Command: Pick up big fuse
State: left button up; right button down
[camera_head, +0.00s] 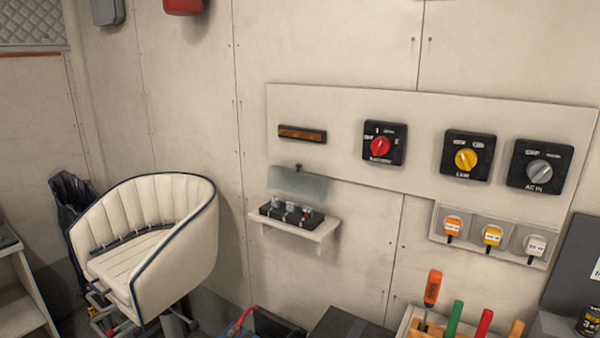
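A small white wall shelf (318,235) carries a black holder (272,214) with a row of small grey, fuse-like pieces (290,207) standing in it. They are too small here to tell which one is the big fuse. A clear, tinted cover (298,181) with a dark knob on its top edge stands against the wall just above the holder. Neither of my grippers is in view.
A wall panel (340,105) bears red, yellow and grey rotary switches, with plugs (493,236) below. A white padded chair (160,230) stands left of the shelf. A box of coloured-handled tools (410,322) is at the bottom right. The wall around the shelf is bare.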

aim_at(308, 212)
jog(key=l+z, duration=0.7)
